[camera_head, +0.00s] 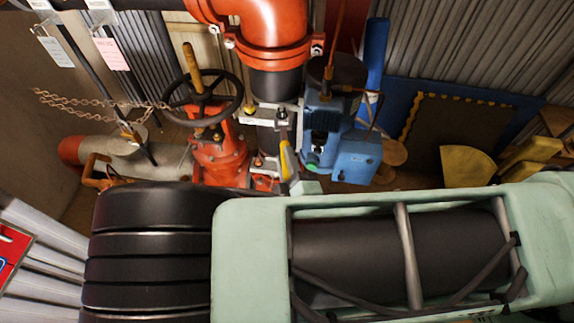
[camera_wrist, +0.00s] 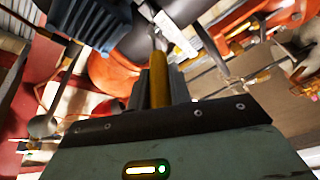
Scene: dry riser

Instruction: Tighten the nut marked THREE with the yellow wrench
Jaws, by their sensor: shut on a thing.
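The yellow wrench (camera_head: 286,160) stands steeply in the head view, just beyond my arm, with its grey upper end close below a bolt and nut (camera_head: 281,116) on the pipe clamp. I cannot tell whether the wrench sits on that nut. In the wrist view my gripper (camera_wrist: 160,88) is shut on the yellow wrench handle (camera_wrist: 158,68), which points away from the jaws. The wrench's far end is blurred there. The small labels by the clamp are too small to read, so I cannot tell which nut is marked THREE. In the head view my arm hides the jaws.
A red valve (camera_head: 218,155) with a black handwheel (camera_head: 203,98) stands left of the wrench, a chain (camera_head: 90,102) hanging beside it. A blue pump (camera_head: 340,140) stands close on the right. A red pipe elbow (camera_head: 265,35) is above. Room around the wrench is tight.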

